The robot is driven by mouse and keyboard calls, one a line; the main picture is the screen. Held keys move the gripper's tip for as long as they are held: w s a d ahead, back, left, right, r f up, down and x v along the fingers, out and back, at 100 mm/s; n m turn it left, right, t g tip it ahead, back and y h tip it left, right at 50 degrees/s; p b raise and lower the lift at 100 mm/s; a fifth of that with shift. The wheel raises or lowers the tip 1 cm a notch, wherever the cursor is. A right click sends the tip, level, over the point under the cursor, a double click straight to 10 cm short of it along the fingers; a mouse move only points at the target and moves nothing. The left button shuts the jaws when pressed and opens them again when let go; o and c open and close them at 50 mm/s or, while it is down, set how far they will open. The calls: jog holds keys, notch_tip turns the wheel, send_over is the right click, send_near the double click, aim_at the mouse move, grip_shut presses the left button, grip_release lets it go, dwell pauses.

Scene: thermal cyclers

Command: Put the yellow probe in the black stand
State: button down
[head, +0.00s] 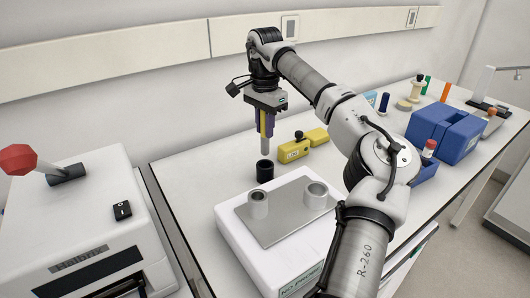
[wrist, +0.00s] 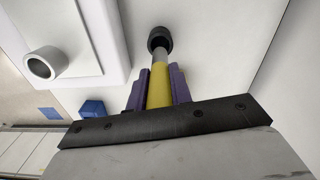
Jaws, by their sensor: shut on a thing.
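The yellow probe (head: 263,124) is upright in my gripper (head: 264,122), with its grey lower part pointing down. The black stand (head: 265,172) is a short dark cup on the bench below it. In the head view the probe's grey tip ends just above the stand's mouth or at its rim. In the wrist view the yellow probe (wrist: 159,86) sits between the purple fingers (wrist: 158,88), and its grey end lines up with the black stand (wrist: 160,40). The tip overlaps the opening there; I cannot tell whether it is inside.
A white device with a grey plate (head: 284,226) and two metal cups stands close in front. Yellow blocks (head: 294,151) lie right of the stand. A blue box (head: 444,134) is farther right. A machine with a red knob (head: 18,158) stands at left.

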aim_at(265, 154)
notch_tip(265, 154, down, 8)
jog(key=shift+f+p, duration=0.15)
jog(key=shift+p, duration=0.55)
jog(key=shift+f, duration=0.2)
jog(key=c, duration=1.3)
grip_release()
jog(key=shift+o, duration=0.2)
jog(key=shift+r, duration=0.15)
notch_tip(265, 154, up, 12)
jog(key=b, duration=0.1)
jog(key=shift+b, duration=0.4)
